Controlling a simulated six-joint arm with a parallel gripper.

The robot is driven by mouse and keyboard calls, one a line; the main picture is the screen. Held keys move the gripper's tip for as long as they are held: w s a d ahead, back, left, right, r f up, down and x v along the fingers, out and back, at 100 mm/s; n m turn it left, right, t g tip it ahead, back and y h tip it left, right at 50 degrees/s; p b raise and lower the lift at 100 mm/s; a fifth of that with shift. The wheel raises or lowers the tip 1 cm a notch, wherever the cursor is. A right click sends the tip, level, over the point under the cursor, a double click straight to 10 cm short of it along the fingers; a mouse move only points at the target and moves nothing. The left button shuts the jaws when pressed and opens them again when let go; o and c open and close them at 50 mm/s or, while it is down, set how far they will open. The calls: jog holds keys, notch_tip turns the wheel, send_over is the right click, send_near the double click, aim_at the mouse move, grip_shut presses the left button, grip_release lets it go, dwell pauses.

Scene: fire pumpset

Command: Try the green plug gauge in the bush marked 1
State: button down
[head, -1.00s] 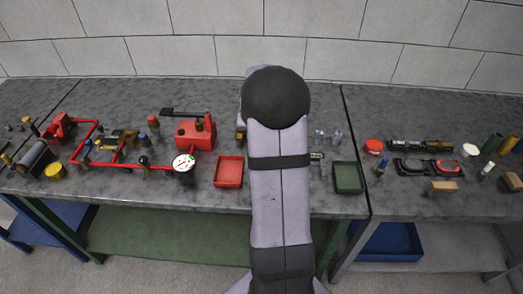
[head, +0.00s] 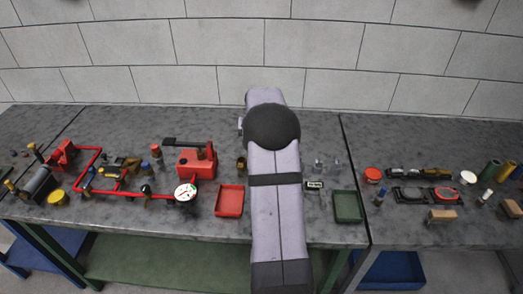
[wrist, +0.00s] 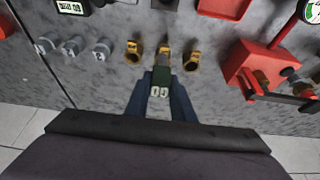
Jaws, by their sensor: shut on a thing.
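My gripper (wrist: 160,92) is in the wrist view, its dark blue fingers shut on the green plug gauge (wrist: 161,78), whose end shows pale markings. The gauge's grey pin (wrist: 164,61) points at the middle one of three brass bushes (wrist: 165,44). I cannot tell whether the pin is in that bush or in front of it. The other brass bushes stand to the left (wrist: 133,52) and right (wrist: 193,60). No bush number is readable. In the head view my arm hides the gripper and gauge; one brass bush (head: 241,163) shows left of it.
Several grey plugs (wrist: 72,46) stand left of the bushes in the wrist view. A red pump unit (wrist: 262,68) stands close on the right. In the head view a red tray (head: 229,201) and a green tray (head: 347,207) flank my arm. A small display (head: 315,185) lies near the green tray.

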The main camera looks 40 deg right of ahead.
jog(key=w+d+f+p, duration=0.1)
jog(key=w+d+p, duration=0.2)
jog(key=w+d, duration=0.1)
jog(key=shift+w+f, duration=0.2)
jog(key=shift+w, duration=0.2)
jog(key=shift+f, duration=0.1)
jog(key=shift+f+b, duration=1.55)
jog(key=shift+f, duration=0.55)
jog(key=shift+f+b, duration=0.5)
jog(key=shift+f, duration=0.15)
dwell(0.6)
jog(key=shift+s+a+f, duration=0.1)
jog(key=shift+s+f, duration=0.05)
jog(key=shift+f, duration=0.05)
dwell(1.0)
jog(key=shift+r, duration=0.2)
jog(key=shift+r+p, duration=1.05)
jog(key=shift+r, duration=0.7)
